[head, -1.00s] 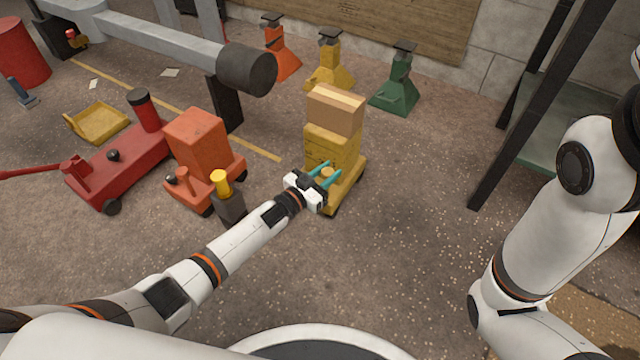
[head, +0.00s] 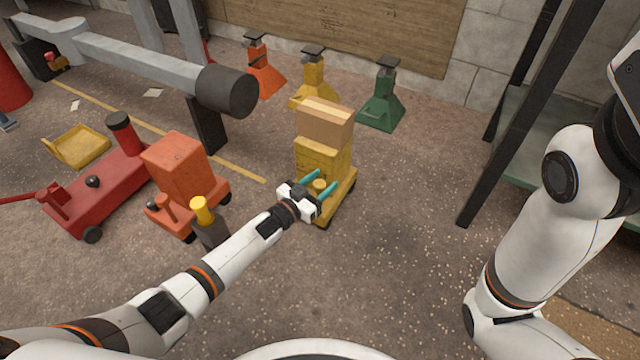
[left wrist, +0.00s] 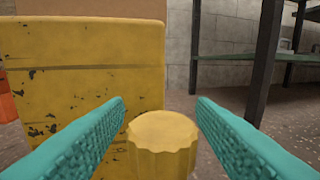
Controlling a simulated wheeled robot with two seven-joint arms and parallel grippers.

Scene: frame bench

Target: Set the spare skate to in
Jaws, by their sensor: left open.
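A yellow skate (head: 346,190) stands on the floor near the middle of the head view, with a yellow upright block (head: 318,160) and a wooden block (head: 324,128) on top. A ribbed yellow knob (left wrist: 163,143) stands at its near end. My left gripper (head: 322,182) is open with its teal fingers on either side of the knob. In the left wrist view a gap shows between the knob and each finger. The knob's lower part is out of that view. Which skate is the spare one, I cannot tell. My right arm shows at the right; its gripper is out of view.
An orange skate (head: 178,165) with a yellow-topped lever (head: 201,210) and a red floor jack (head: 110,190) stand to the left. Orange (head: 264,75), yellow (head: 313,82) and green (head: 381,102) stands line the back. A dark rack post (head: 510,130) rises at right. The floor right of the yellow skate is clear.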

